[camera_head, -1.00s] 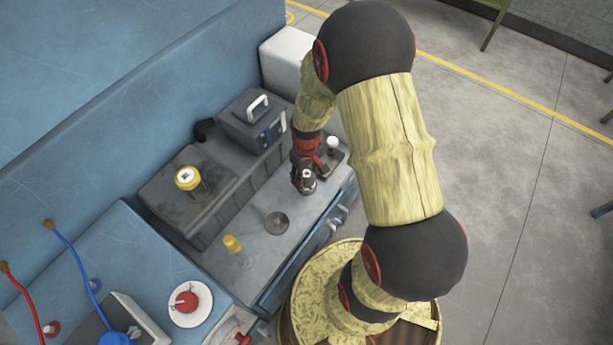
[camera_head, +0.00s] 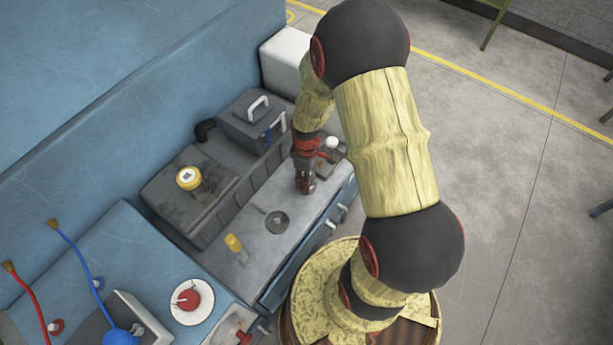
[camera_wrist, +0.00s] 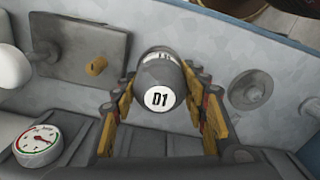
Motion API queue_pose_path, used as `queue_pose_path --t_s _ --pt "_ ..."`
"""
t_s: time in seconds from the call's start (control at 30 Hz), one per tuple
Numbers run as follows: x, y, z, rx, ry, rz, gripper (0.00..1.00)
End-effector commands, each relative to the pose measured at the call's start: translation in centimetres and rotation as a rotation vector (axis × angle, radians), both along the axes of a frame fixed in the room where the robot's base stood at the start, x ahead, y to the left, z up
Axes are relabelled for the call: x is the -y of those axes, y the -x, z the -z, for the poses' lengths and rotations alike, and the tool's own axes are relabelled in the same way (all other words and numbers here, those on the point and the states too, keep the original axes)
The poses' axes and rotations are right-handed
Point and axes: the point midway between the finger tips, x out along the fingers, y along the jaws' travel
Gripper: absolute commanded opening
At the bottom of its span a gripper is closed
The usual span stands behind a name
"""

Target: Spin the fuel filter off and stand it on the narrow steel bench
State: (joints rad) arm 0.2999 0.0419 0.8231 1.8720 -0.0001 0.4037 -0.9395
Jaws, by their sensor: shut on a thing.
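The fuel filter, a grey and white canister marked "D1" (camera_wrist: 160,72), is between my gripper's fingers in the wrist view. My gripper (camera_head: 306,184) is shut on it, the fingers (camera_wrist: 162,112) on either side, over the grey steel top (camera_head: 252,246). Whether the filter touches this top I cannot tell. In the head view the filter is mostly hidden by the gripper. A dark plate with a bare brass stub (camera_wrist: 96,66) lies to the left in the wrist view, apart from the filter.
A small yellow cylinder (camera_head: 234,244) and a round metal disc (camera_head: 277,222) are on the steel top. A lidded grey case (camera_head: 254,121) is behind. A dial gauge (camera_wrist: 38,144) is at lower left in the wrist view.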

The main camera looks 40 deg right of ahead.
Motion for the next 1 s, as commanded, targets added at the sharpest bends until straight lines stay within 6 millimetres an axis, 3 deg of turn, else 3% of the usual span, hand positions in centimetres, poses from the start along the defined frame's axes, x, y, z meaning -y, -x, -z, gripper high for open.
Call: queue_pose_path --t_s 0.27,0.7,1.0 --pt "-0.03 0.12 0.2 -0.003 0.0 -0.013 0.13" --pt "-0.06 0.25 0.3 -0.005 -0.002 -0.435 0.13" --pt "-0.08 0.3 0.4 -0.005 -0.002 -0.452 0.13"
